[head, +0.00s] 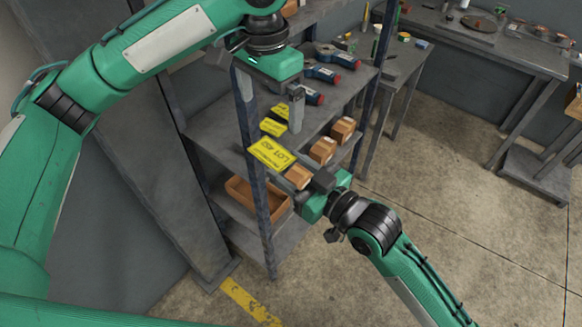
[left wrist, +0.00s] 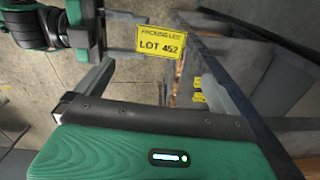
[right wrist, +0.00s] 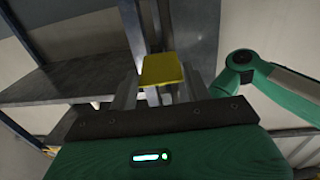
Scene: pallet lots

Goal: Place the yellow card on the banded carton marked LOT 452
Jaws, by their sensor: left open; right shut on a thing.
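The yellow card (head: 271,155) reads LOT 452, also legible in the left wrist view (left wrist: 159,40). My right gripper (head: 298,172) is shut on the card and holds it in the air in front of the shelf; the card also shows between its fingers in the right wrist view (right wrist: 162,69). Three small brown cartons stand along the shelf: a far one (head: 343,130), a middle one (head: 322,150) and a near one (head: 298,177), partly hidden by the right gripper. Their markings and bands are too small to read. My left gripper (head: 294,112) is open and empty, above the shelf.
Two other yellow cards (head: 273,127) (head: 280,112) lie on the grey shelf (head: 215,130). Blue and red tools (head: 322,73) lie farther back. A dark upright post (head: 247,120) stands close to the held card. An orange bin (head: 240,192) sits on the lower shelf.

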